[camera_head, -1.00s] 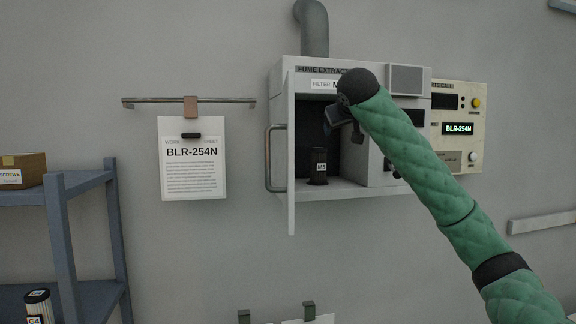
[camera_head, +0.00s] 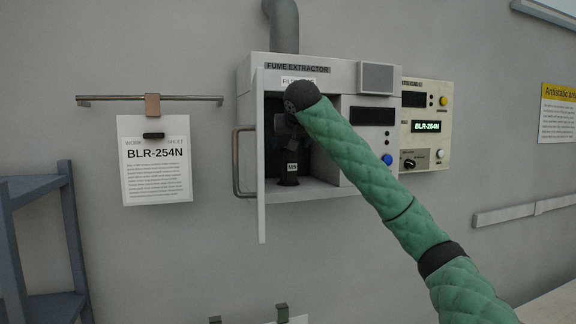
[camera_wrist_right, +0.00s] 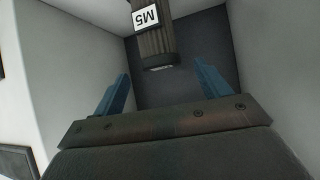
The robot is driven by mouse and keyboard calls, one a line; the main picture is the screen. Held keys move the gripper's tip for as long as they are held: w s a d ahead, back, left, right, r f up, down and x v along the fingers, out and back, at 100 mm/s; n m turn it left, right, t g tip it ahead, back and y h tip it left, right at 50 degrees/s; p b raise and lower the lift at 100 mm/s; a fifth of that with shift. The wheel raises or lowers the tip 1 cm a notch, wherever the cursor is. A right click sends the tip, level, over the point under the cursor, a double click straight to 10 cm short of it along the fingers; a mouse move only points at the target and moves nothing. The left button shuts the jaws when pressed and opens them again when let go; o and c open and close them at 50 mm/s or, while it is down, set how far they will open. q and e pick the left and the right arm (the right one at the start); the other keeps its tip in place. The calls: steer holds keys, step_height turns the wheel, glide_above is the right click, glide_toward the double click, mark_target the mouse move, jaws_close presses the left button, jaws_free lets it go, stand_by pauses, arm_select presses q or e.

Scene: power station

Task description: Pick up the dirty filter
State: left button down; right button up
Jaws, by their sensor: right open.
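The filter, a dark cylinder labelled M5 (camera_head: 289,180), stands upright inside the open fume extractor (camera_head: 299,69). Its upper part is hidden behind my right gripper and wrist in the head view. In the right wrist view the filter (camera_wrist_right: 157,43) is at the top middle, just beyond the gap between the fingers. My right gripper (camera_wrist_right: 162,76) is open, with its two blue fingers apart and nothing between them. In the head view its fingers are mostly hidden by the dark wrist at the extractor's opening. My left gripper is not in view.
The extractor door (camera_head: 261,160) is swung open at the left, with a bar handle (camera_head: 236,162). The compartment walls are close on both sides. A cream control panel (camera_head: 426,126) is on the right, a work sheet (camera_head: 156,175) on the left, and a blue shelf (camera_head: 38,240) lower left.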

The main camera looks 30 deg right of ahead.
mark_target(289, 152)
steer(key=shift+p+x, duration=0.8)
steer(key=shift+p, duration=0.35)
steer(key=p+x, duration=0.2)
steer(key=shift+w+d+f, duration=0.1)
steer(key=shift+w+f, duration=0.1)
steer(key=shift+f, duration=0.2)
steer(key=shift+w+d+f, duration=0.1)
steer(key=shift+w+f, duration=0.2)
steer(key=shift+f, duration=0.1)
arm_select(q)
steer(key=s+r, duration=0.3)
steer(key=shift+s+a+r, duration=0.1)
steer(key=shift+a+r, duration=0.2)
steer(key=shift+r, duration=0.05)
arm_select(e)
steer(key=shift+c, duration=0.3)
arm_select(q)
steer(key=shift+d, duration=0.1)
arm_select(e)
steer(key=c, duration=1.1)
